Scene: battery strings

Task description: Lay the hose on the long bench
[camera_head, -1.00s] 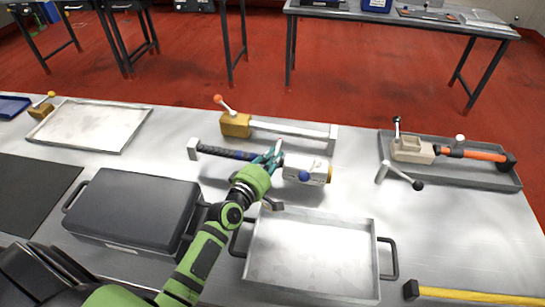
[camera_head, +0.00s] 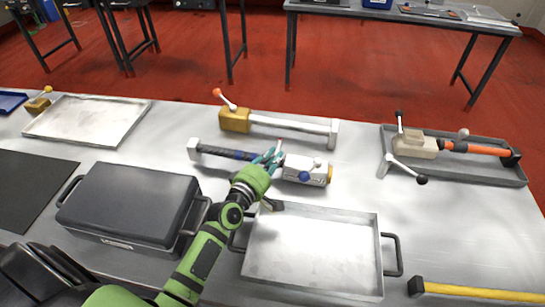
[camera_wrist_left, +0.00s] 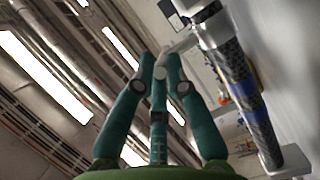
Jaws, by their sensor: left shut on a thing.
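My left gripper (camera_head: 270,158) is over the hose's right end, beside the fixture. In the left wrist view the fingers (camera_wrist_left: 160,70) are closed together on a small pale grey bar (camera_wrist_left: 180,45). The hose (camera_wrist_left: 235,85) runs past them on the right, apart from the fingertips. My right gripper is not in view.
A dark case (camera_head: 135,200) and an empty metal tray with handles (camera_head: 380,235) stand in front. A yellow fixture (camera_head: 235,119) lies behind. A grey tray (camera_head: 455,178) with an orange hose is at right. A yellow bar (camera_head: 480,294) lies front right.

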